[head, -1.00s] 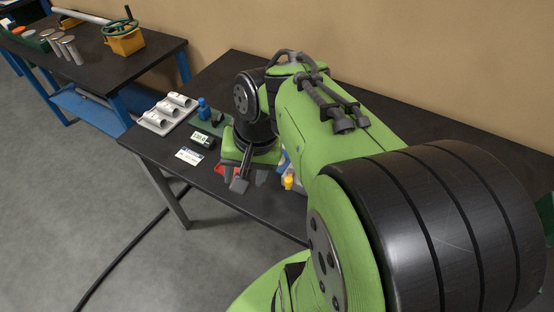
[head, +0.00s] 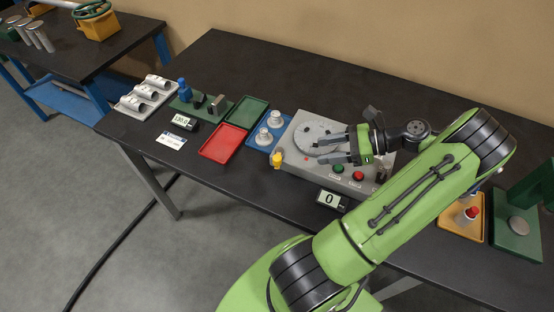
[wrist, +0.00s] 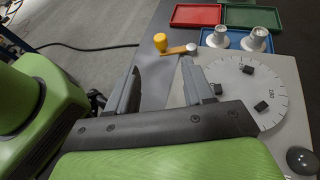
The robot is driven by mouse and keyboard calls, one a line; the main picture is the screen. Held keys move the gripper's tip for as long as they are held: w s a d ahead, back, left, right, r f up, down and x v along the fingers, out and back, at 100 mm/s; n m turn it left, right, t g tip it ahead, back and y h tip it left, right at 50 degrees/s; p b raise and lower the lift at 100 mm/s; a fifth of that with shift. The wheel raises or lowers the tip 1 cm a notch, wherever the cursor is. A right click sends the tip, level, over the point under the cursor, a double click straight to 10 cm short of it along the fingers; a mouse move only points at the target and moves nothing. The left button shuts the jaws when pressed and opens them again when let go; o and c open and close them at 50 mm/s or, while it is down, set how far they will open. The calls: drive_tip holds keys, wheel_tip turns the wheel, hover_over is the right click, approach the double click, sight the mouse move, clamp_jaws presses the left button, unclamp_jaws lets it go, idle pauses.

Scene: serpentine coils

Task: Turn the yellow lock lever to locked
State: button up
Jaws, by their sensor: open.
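The yellow lock lever (head: 277,160) is at the left end of the grey machine box (head: 299,162) in the head view. In the wrist view, its yellow knob (wrist: 160,41) is at the left of a flat orange arm that runs to a round pale pivot (wrist: 192,47) at the box edge. My gripper (head: 320,149) is open and empty, over the box, right of the lever and apart from it. In the wrist view, my open fingers (wrist: 162,70) point towards the lever, with the knob beyond them.
A round dial (head: 316,134), a green button (head: 337,168) and a red button (head: 358,176) are on the box. A blue tray (head: 262,143) with metal parts, a red tray (head: 222,143) and a green tray (head: 248,111) stand left. A counter display (head: 332,200) sits in front.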

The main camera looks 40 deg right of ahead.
sight(277, 157)
drive_tip(key=b+x, duration=0.4)
drive_tip(key=x, duration=1)
drive_tip(key=shift+w+a+f, duration=0.1)
drive_tip(key=shift+w+f, duration=0.05)
drive_tip(key=shift+f, duration=0.05)
clamp_jaws()
